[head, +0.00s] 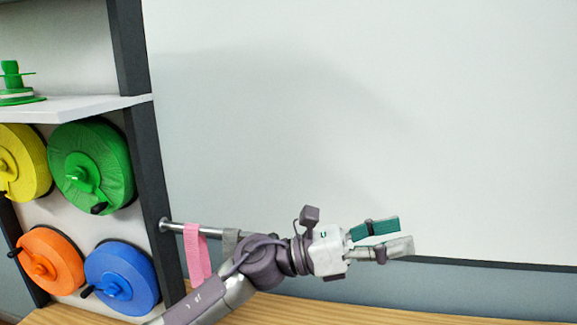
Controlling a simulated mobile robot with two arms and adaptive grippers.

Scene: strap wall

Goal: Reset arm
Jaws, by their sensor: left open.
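My left gripper (402,236) is in the lower middle of the head view, its arm coming in from the lower left. Its two fingers, one teal and one pale grey, point right. They are apart with nothing between them. Behind the arm, a metal rod (176,226) sticks out from the dark post. A pink strap (196,256) hangs over the rod, with a grey strap (230,242) beside it, partly hidden by the arm. My right gripper is not in view.
A shelf rack with dark posts (150,190) stands at the left. It holds yellow (22,160), green (112,160), orange (62,268) and blue (135,268) reels. A green spool (12,85) sits on the shelf (85,107). A wooden surface (300,308) runs below. The white board (400,110) behind is bare.

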